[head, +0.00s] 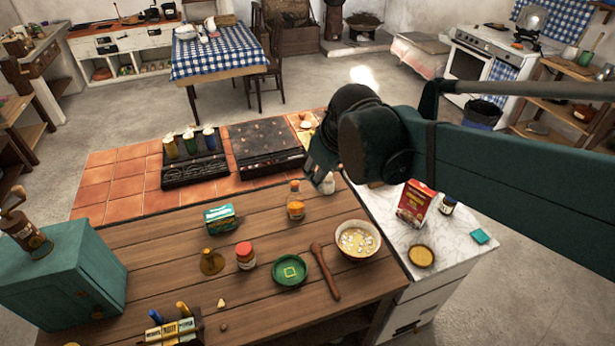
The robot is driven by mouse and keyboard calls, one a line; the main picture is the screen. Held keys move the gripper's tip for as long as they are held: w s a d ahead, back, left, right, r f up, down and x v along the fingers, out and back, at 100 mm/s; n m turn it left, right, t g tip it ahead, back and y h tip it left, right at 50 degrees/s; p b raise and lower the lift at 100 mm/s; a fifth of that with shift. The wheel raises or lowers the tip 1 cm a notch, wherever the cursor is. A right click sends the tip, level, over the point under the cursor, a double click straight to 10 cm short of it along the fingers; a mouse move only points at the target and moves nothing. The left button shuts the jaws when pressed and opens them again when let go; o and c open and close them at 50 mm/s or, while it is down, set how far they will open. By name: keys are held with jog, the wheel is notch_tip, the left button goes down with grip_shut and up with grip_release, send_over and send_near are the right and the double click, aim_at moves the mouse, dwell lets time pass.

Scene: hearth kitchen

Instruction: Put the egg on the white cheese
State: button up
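My gripper (318,160) is dark and points down over the far right part of the counter, beside the black griddle. My arm hides much of that area, and I cannot tell whether the fingers are open or shut. A small whitish thing (328,184) shows just below the fingers; I cannot tell whether it is the egg, or whether it is touched. A small pale yellow wedge (222,302), perhaps cheese, lies on the near wooden counter (140,255). I cannot make out the white cheese for sure.
The wooden counter holds a bowl with pale pieces (358,240), a green dish (289,272), a wooden pestle (325,271), jars and a teal box (220,218). A black griddle (265,147) lies behind. A red box (416,203) stands on the marble top at right.

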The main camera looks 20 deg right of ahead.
jog(key=s+a+f+m+t, duration=0.1)
jog(key=s+a+m, duration=0.2)
jog(key=s, duration=0.9)
jog(key=shift+s+a+m+y, duration=0.3)
jog(key=shift+a+m, duration=0.1)
jog(key=shift+m, duration=0.1)
jog(key=shift+f, duration=0.15)
notch_tip(320, 180, down, 4)
jog(key=b, duration=0.4)
jog(key=shift+f, duration=0.2)
dwell(0.6)
